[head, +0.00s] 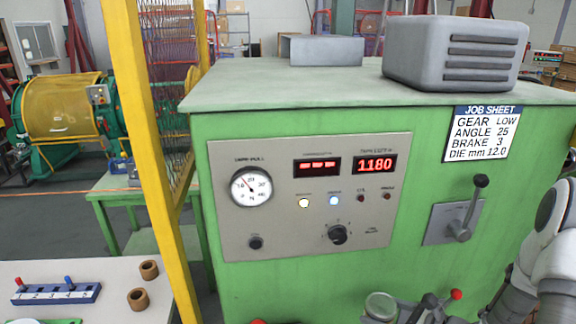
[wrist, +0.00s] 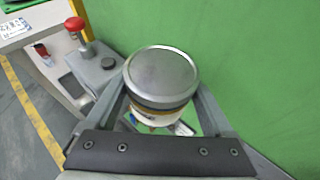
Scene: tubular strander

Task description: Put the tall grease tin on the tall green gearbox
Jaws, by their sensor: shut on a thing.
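My gripper (wrist: 163,112) is shut on the grease tin (wrist: 162,75), with one finger on each side of it. The tin shows its round grey metal lid from above, with a pale body and a yellowish band below. In the head view the tin's lid (head: 381,306) shows at the bottom edge, in front of the tall green gearbox (head: 300,270) and well below its top. The gearbox also fills the right of the wrist view (wrist: 265,70). Its flat top is partly bare at the front and left. The tin's lower part is mostly hidden.
On the gearbox top stand a ribbed grey housing (head: 452,55) and a grey channel-shaped piece (head: 320,50). A yellow post (head: 140,120) rises at the left. A lever (head: 462,228) sticks out of the front. A red knob (wrist: 74,24) stands near the tin.

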